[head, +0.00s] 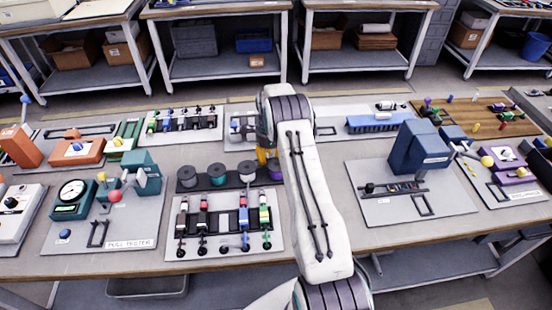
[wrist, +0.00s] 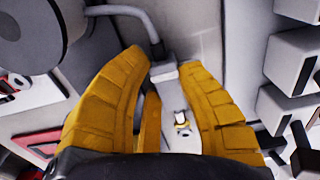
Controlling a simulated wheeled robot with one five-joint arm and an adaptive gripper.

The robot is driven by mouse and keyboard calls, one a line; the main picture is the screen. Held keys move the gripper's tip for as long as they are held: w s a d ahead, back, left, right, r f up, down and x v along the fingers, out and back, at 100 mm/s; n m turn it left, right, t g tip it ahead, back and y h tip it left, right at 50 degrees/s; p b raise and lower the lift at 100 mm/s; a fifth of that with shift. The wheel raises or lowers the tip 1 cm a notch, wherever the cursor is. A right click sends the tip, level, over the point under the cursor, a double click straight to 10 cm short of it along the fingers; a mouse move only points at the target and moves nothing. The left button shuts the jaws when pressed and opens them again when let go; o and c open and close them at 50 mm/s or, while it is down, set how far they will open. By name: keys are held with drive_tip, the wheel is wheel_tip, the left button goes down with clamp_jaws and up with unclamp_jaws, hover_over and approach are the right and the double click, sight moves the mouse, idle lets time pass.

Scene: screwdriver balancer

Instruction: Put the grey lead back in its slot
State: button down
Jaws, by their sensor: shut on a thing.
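My gripper (wrist: 164,66) has yellow fingers on both sides of a grey plug (wrist: 163,72) with a grey cable (wrist: 151,27) running up from it; I take this to be the grey lead. The fingers are shut on it. In the head view a bit of yellow finger (head: 268,160) shows beside the dark spool rail (head: 228,183), mostly hidden by my arm. The lead itself cannot be made out there. A small white and yellow part (wrist: 181,120) shows below the plug, between the fingers. I cannot tell which opening is the slot.
A pale board (head: 177,252) in front of the rail carries several coloured blocks with black-ended pieces. A large grey spool (wrist: 28,30) and grey blocks (wrist: 292,55) flank the gripper.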

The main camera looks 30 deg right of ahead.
drive_tip(key=shift+a+f, duration=0.1)
idle(0.3)
drive_tip(key=c, duration=0.9)
unclamp_jaws()
